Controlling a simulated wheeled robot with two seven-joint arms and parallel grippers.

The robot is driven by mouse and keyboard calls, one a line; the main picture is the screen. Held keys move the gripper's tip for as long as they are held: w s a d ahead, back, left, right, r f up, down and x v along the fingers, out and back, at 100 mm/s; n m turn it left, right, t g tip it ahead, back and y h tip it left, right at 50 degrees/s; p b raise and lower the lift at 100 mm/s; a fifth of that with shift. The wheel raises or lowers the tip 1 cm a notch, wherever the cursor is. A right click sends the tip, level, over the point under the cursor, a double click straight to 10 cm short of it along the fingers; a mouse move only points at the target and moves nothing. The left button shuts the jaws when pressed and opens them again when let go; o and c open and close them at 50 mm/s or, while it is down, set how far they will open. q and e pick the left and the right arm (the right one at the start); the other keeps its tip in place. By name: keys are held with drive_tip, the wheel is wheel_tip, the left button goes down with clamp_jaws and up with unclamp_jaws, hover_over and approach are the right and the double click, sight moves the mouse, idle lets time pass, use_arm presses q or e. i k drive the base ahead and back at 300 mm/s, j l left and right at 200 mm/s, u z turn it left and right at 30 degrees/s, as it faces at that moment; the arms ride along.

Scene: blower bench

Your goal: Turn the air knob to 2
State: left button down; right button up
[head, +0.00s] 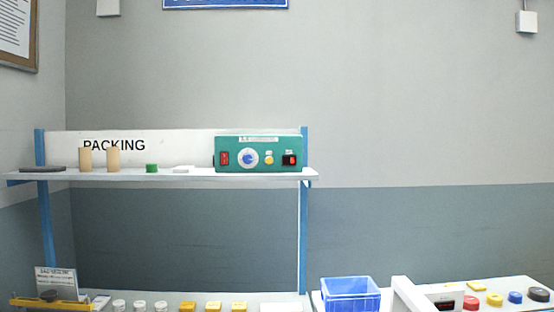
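A green blower box (290,140) stands on the right end of the shelf in the head view. A blue round knob (248,158) on a white dial is at the left middle of its front face. The dial marks are too small to read, so I cannot tell the knob's setting. A red switch (225,158) is left of the knob. A small yellow knob (269,160) and a black part with a red display (289,160) are right of it. Neither of my grippers is in view.
The shelf (210,177) also holds tan cylinders (113,159), a green item (152,168) and a dark flat item (43,169). Below are a blue crate (350,292), a white frame (412,296), and several small jars and colored discs. The space before the blower looks clear.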

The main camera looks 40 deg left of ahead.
sight(248, 158)
drive_tip(key=u, duration=1.3)
